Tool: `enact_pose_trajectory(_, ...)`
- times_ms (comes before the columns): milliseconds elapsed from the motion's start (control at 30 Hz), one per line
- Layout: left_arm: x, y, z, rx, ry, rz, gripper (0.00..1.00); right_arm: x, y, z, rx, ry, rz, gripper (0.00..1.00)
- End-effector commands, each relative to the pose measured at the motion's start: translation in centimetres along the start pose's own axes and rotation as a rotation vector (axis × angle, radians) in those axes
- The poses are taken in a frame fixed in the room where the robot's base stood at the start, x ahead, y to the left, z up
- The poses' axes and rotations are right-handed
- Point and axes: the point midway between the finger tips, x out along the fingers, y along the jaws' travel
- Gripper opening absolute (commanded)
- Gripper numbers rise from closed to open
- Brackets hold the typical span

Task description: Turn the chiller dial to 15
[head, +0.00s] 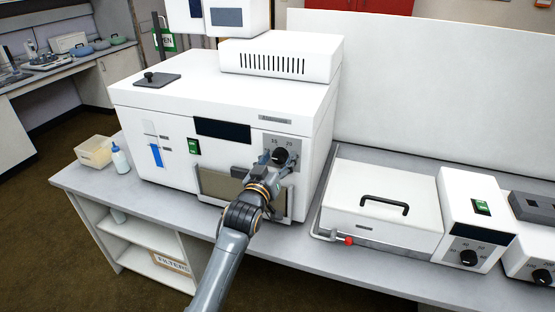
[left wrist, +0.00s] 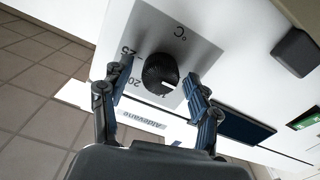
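The chiller dial (head: 280,157) is a round black knob on a grey plate (left wrist: 205,55) on the front of the large white unit. It also shows in the left wrist view (left wrist: 161,72), with °C, 25 and 20 printed around it. A short white mark on the knob points towards the lower side of that view; the number beside it is too small to read surely. My left gripper (head: 271,161) is at the dial. In the left wrist view its fingers (left wrist: 157,80) are open, one on each side of the knob, with gaps visible. My right gripper is not in view.
A green switch (head: 193,146) and a dark display (head: 222,130) are on the same front. A white lidded bath (head: 380,205) and a control box with another dial (head: 467,257) stand to the right.

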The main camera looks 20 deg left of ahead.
Motion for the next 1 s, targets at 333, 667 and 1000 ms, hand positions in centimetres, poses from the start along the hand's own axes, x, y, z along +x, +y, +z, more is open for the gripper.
enact_pose_trajectory(333, 0.0, 0.0, 0.0, 0.000, -0.001, 0.000, 0.07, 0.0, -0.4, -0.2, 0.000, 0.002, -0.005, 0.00)
enact_pose_trajectory(667, 0.0, 0.1, -0.1, 0.069, -0.001, 0.000, 0.07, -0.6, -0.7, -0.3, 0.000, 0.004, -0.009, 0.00)
enact_pose_trajectory(1000, 0.0, 0.1, -0.2, 0.330, -0.002, -0.001, 0.07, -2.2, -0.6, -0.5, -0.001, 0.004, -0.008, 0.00)
